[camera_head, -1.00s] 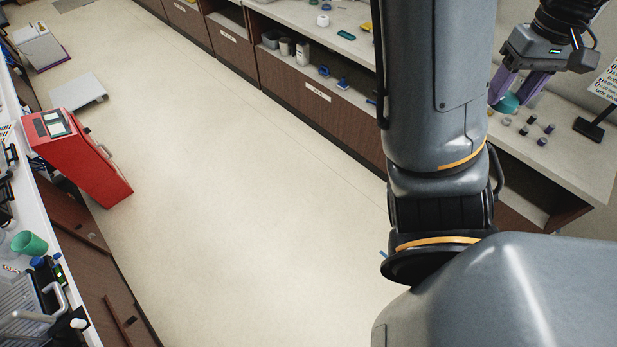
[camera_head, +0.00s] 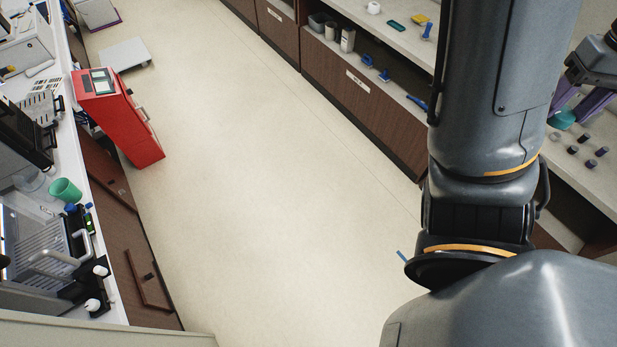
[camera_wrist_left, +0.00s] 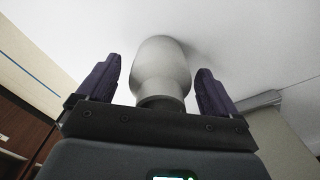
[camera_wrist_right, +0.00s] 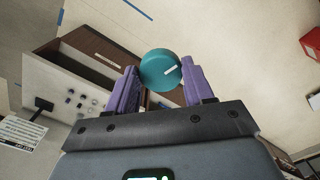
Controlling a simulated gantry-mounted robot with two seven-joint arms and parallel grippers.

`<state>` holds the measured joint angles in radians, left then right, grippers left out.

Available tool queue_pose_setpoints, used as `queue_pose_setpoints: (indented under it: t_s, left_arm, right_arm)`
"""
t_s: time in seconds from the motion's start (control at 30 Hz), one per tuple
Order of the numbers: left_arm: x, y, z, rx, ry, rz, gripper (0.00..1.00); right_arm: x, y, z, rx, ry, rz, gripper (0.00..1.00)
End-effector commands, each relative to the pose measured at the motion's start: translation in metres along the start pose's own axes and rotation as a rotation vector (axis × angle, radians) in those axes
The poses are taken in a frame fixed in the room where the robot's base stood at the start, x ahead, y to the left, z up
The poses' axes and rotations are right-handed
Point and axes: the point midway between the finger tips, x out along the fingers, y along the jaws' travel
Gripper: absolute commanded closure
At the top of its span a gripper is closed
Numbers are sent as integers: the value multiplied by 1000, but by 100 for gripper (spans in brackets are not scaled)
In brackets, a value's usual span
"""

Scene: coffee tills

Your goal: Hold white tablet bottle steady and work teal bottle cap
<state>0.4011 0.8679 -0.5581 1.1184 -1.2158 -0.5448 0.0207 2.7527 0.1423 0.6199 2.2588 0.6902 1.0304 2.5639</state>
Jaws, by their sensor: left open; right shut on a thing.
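A round teal cap (camera_wrist_right: 160,69) with a small white mark sits between the purple fingers of my right gripper (camera_wrist_right: 160,85) in the right wrist view. The right gripper is shut on it. In the head view, this gripper (camera_head: 580,105) and the teal cap (camera_head: 562,119) show at the right edge, over the right-hand counter. In the left wrist view, a pale, rounded white bottle (camera_wrist_left: 161,70) with a narrower neck lies between the open, dark fingers of my left gripper (camera_wrist_left: 154,85). Gaps show on both sides of it. The left gripper is out of the head view.
Several small dark and pale caps (camera_head: 587,151) stand on the right counter (camera_head: 605,180) near the right gripper. My large grey arm covers part of that counter. A red box (camera_head: 120,118) stands by the left counter. The floor (camera_head: 250,200) between is clear.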

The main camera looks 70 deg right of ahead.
Motion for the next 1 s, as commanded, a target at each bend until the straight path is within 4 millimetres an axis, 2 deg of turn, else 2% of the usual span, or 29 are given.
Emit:
queue_pose_setpoints:
  t_s: [0.17,0.53,0.57,0.87,0.9,1.0]
  left_arm:
    - [0,0,0,0,0,0,8]
    - [0,0,0,0,0,0,65]
    - [0,0,0,0,0,0,36]
    - [0,0,0,0,0,0,82]
    - [0,0,0,0,0,0,40]
    - [0,0,0,0,0,0,55]
  right_arm:
    - [0,0,0,0,0,0,89]
    - [0,0,0,0,0,0,89]
    - [0,0,0,0,0,0,89]
    - [0,0,0,0,0,0,89]
    - [0,0,0,0,0,0,89]
    - [0,0,0,0,0,0,89]
